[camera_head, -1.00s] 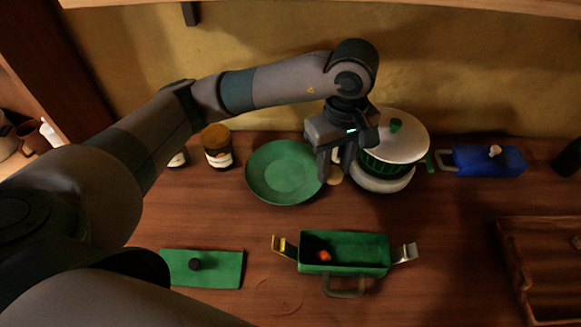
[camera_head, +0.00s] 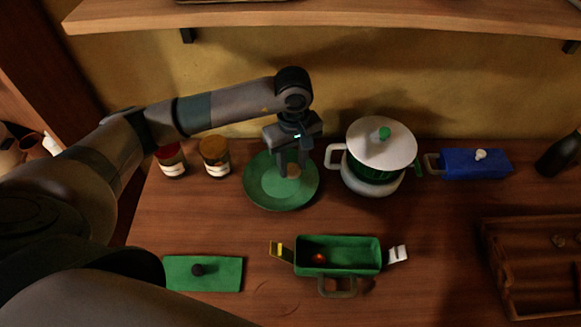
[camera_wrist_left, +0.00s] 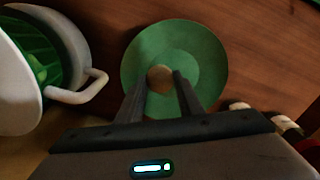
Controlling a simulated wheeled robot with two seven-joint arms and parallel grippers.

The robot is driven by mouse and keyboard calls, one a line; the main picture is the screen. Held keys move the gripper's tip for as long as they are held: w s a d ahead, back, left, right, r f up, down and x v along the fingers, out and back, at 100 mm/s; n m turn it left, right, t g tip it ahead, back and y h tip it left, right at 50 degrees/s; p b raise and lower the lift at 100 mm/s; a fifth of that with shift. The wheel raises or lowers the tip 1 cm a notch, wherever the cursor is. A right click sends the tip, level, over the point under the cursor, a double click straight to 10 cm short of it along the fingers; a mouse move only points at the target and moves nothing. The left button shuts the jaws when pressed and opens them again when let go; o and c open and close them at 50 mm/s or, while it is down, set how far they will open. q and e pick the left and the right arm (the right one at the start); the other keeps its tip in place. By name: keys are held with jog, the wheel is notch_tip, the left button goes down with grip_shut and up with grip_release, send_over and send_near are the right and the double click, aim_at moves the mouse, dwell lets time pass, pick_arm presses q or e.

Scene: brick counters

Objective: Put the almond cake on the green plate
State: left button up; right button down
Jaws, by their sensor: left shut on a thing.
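The green plate (camera_head: 262,195) lies flat on the counter left of the pot. My left gripper (camera_head: 293,172) points down over the plate and is shut on the almond cake (camera_head: 293,171), a small round tan piece. In the left wrist view the almond cake (camera_wrist_left: 159,79) sits between the fingertips (camera_wrist_left: 160,84), with the green plate (camera_wrist_left: 205,60) behind it. Whether the cake touches the plate is hard to tell. My right gripper is not in view.
A white-lidded green pot (camera_head: 378,150) stands close right of the plate. Two jars (camera_head: 215,156) (camera_head: 172,160) stand to its left. In front are an open green box (camera_head: 340,269) holding a small red thing and a green lid (camera_head: 225,273). A blue box (camera_head: 475,166) and wooden tray (camera_head: 500,265) are right.

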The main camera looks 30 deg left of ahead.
aim_at(291, 166)
pick_arm(q)
jog(key=shift+w+a+f, duration=0.15)
jog(key=shift+a+f, duration=0.15)
jog(key=shift+a, duration=0.05)
jog(key=shift+f+p, duration=0.35)
jog(key=shift+p, duration=0.1)
notch_tip(291, 166, down, 2)
jog(key=shift+p, duration=0.65)
jog(key=shift+f, duration=0.6)
